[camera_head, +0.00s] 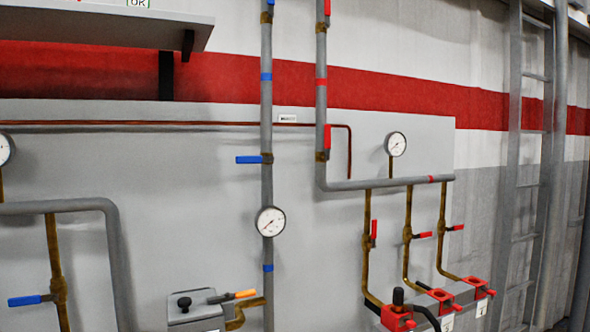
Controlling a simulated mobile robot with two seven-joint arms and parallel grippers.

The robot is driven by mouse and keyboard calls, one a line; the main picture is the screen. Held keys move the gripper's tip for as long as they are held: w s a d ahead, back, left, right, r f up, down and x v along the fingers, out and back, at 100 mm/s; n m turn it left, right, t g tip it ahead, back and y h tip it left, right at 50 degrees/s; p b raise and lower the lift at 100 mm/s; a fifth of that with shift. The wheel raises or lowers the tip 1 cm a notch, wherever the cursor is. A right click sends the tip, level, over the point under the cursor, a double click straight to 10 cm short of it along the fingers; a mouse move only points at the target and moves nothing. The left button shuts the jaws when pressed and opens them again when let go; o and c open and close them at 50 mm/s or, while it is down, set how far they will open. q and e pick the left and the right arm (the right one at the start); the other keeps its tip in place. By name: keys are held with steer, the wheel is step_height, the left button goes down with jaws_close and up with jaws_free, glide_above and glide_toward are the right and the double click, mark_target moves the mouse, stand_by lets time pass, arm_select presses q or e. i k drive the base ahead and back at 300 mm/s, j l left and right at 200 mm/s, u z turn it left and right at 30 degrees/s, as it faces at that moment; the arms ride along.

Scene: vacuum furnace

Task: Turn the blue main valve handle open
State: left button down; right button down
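Several blue valve handles show in the head view. One blue handle (249,160) sticks out level to the left from the grey vertical pipe (267,195) near the middle, above a round gauge (270,221). Another blue handle (25,300) lies nearly level at the lower left, beside a brass valve. A third blue handle (270,3) is cut off at the top edge. I cannot tell from any readable label which is the main one. Neither of my grippers is in view, and nothing touches the handles.
Red handles (327,137) sit on the pipe to the right, and red-handled brass branches (374,232) run below it. A grey box with a black knob (184,303) and an orange handle (245,293) is at the bottom. A shelf (100,25) juts out upper left; a ladder (530,180) stands right.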

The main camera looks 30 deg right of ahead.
mark_target(252, 159)
steer(key=z, duration=0.8)
